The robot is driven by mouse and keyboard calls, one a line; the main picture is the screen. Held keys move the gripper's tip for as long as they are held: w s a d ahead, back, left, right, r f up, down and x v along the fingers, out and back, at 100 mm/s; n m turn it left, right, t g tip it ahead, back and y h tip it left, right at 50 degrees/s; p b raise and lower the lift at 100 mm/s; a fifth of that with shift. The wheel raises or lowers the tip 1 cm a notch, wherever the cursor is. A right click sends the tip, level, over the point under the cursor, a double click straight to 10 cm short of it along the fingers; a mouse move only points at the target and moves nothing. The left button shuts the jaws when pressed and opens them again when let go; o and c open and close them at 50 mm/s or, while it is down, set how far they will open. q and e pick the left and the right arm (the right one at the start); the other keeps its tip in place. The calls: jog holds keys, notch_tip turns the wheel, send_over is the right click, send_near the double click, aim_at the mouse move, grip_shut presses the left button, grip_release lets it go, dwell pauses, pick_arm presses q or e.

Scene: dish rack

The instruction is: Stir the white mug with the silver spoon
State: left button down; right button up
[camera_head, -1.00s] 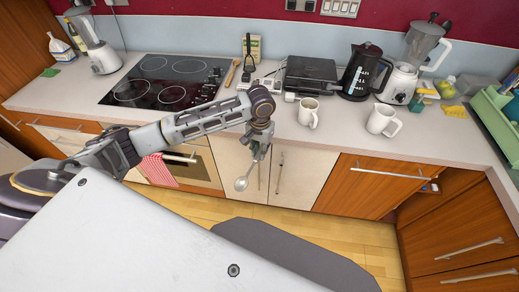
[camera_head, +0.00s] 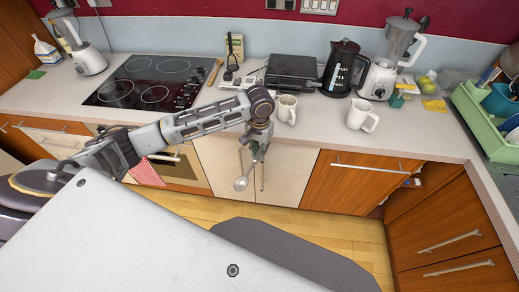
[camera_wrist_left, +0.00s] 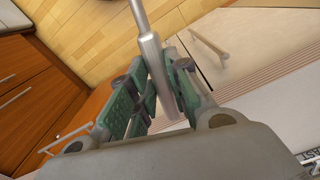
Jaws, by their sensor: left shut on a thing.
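My left gripper (camera_head: 257,148) is shut on the silver spoon (camera_head: 241,184), in front of the cabinet doors. The spoon hangs with its bowl down, below the counter edge. In the left wrist view, the spoon's handle (camera_wrist_left: 150,52) sits between the green finger pads. Two white mugs stand upright on the counter. One mug (camera_head: 286,109) is just beyond and right of my left gripper, partly close behind the arm. The other mug (camera_head: 359,115) is farther right, its handle to the right. Their insides cannot be made out clearly. My right gripper is not seen.
A black kettle (camera_head: 341,68) and a blender (camera_head: 380,80) stand behind the mugs. A stove (camera_head: 157,82) is at left, a green dish rack (camera_head: 484,122) at far right. The counter front (camera_head: 415,143) right of the mugs is clear.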

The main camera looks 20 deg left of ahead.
pick_arm(q)
jog(key=shift+d, duration=0.4)
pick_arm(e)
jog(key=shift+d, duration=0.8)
pick_arm(q)
jog(key=shift+f+t, duration=0.25)
jog(key=shift+t, duration=0.35)
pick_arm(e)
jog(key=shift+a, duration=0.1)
pick_arm(q)
jog(key=w+r+n+t+b, duration=0.3)
jog(key=w+r+t, duration=0.6)
jog(key=w, duration=0.5)
jog(key=w+a+r+n+t+y, duration=0.1)
jog(key=w+r+t+y, duration=0.1)
jog(key=r, duration=0.8)
jog(key=w+a+r+n+t+y, duration=0.1)
jog(key=w+r+t+y, duration=0.1)
jog(key=w+r+t, duration=0.3)
notch_tip(320, 180, up, 5)
jog(key=shift+f, duration=0.15)
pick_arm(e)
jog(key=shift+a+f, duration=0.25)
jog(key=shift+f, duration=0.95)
